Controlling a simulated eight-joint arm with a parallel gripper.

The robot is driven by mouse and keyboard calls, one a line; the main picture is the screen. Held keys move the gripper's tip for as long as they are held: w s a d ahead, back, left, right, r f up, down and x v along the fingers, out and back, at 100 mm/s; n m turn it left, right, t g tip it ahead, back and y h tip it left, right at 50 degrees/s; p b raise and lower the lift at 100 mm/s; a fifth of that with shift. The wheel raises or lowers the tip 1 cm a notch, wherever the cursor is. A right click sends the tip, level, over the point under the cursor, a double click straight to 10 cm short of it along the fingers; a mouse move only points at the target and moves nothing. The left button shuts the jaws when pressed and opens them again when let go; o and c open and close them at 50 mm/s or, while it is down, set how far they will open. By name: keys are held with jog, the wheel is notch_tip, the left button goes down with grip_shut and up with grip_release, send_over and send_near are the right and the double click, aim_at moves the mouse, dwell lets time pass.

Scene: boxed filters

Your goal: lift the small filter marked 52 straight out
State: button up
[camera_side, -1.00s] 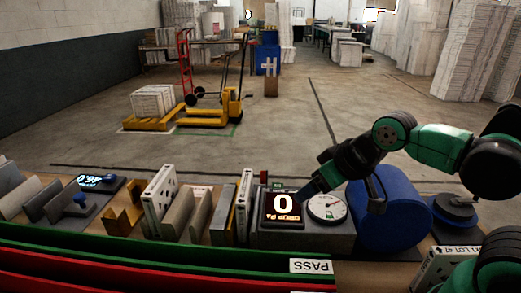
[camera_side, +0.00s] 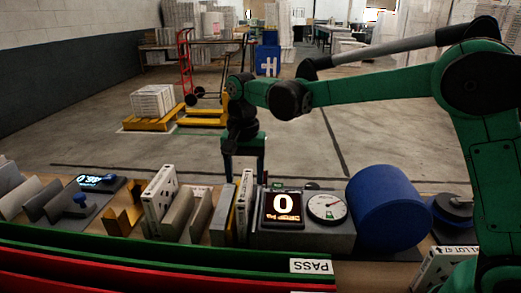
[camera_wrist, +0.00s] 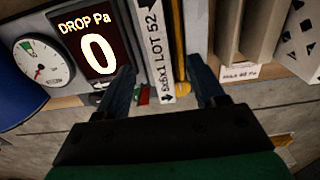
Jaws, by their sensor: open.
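The small filter marked LOT 52 (camera_wrist: 157,52) is a thin white box standing on edge in the wrist view. In the side view the filter (camera_side: 244,205) stands upright between the gauge box and a grey and yellow slot piece. My gripper (camera_wrist: 163,78) is open, with one finger on each side of the filter in the wrist view. In the side view my gripper (camera_side: 244,178) points down over the filter's top. Whether the fingers touch it cannot be told. The filter's lower part is partly hidden.
A gauge box with a display reading 0 (camera_side: 283,206) stands close to the filter's right, then a blue cylinder (camera_side: 388,207). A perforated white filter (camera_side: 160,200) and grey holders (camera_side: 178,214) stand left. The green PASS rail (camera_side: 160,253) runs in front.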

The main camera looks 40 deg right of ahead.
jog(key=shift+f, duration=2.8)
grip_shut()
